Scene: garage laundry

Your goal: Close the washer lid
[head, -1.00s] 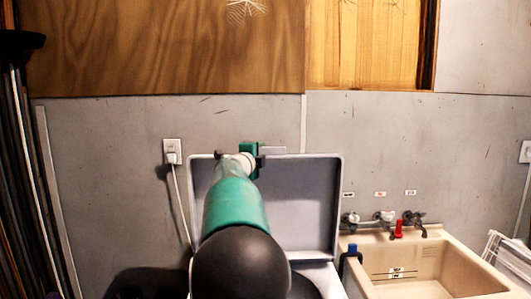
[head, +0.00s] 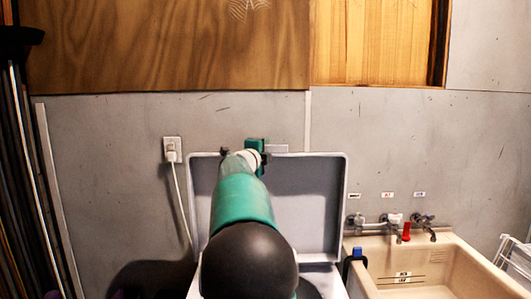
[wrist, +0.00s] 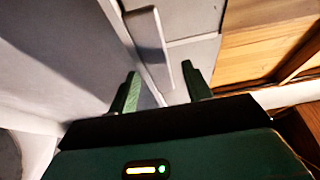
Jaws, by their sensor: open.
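The washer lid (head: 315,195) stands open and upright in the head view, a pale grey panel with a raised rim, behind my arm. My gripper (head: 250,152) is at the lid's top edge, left of its middle. In the wrist view my gripper (wrist: 160,70) has its two green fingers spread apart with nothing held. The lid (wrist: 60,50) fills the left of that view, and its edge runs between the fingers. I cannot tell whether a finger touches it. My arm hides the lid's lower left and most of the washer top (head: 318,277).
A beige sink (head: 455,262) with taps (head: 392,220) stands right of the washer. A plugged-in cord (head: 181,200) hangs at the left. The grey wall (head: 110,180) is close behind the lid.

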